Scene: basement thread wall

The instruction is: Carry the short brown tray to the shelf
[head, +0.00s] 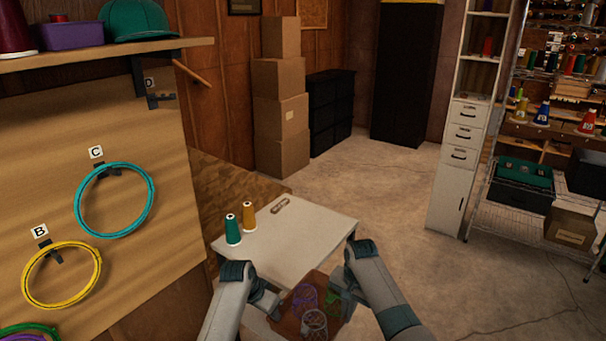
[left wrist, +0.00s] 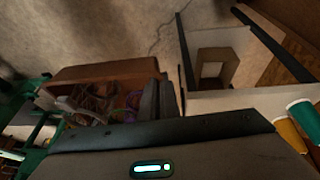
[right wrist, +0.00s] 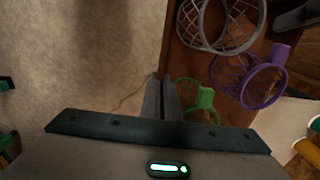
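The short brown tray (head: 288,324) is low in front of me in the head view, at the near edge of the white table. It holds purple, green and grey netted hoops. My left gripper (head: 276,304) is at its left side and my right gripper (head: 342,294) at its right side. In the left wrist view the fingers are close together at the tray's wall (left wrist: 105,72). In the right wrist view the fingers also close at the tray's edge (right wrist: 180,62). The wall shelf (head: 110,51) is at upper left; a wire shelf unit (head: 515,210) stands at right.
The white table (head: 290,235) bears a green thread cone (head: 233,231), an orange cone (head: 249,217) and a small flat object. Hoops hang on the board at left. Stacked boxes (head: 280,115) stand behind. The floor (head: 400,215) between table and white cabinet (head: 455,180) is clear.

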